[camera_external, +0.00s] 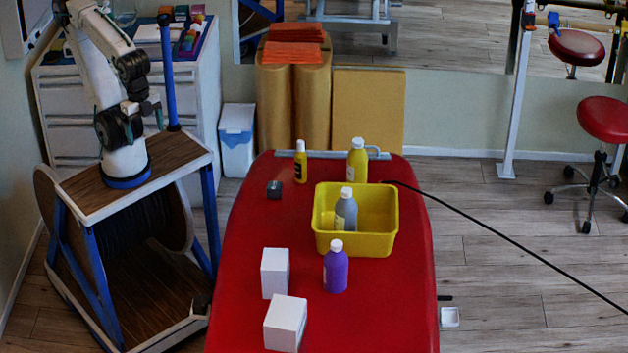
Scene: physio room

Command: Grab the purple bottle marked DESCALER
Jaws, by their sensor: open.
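The purple bottle (335,270) with a white cap stands upright on the red table (385,310), just in front of the yellow bin. Any lettering on it is too small to read. My gripper (151,106) is at the upper left, above my own wooden-topped base and well away from the bottle. It is small and dark in this view; it is open and holds nothing that I can see.
The yellow bin (356,242) holds a grey bottle (346,214). Two white boxes (275,272) (286,322) stand left of the purple bottle. Two yellow bottles (301,165) (357,162) and a small dark block (274,189) are farther back. The table's right front is clear.

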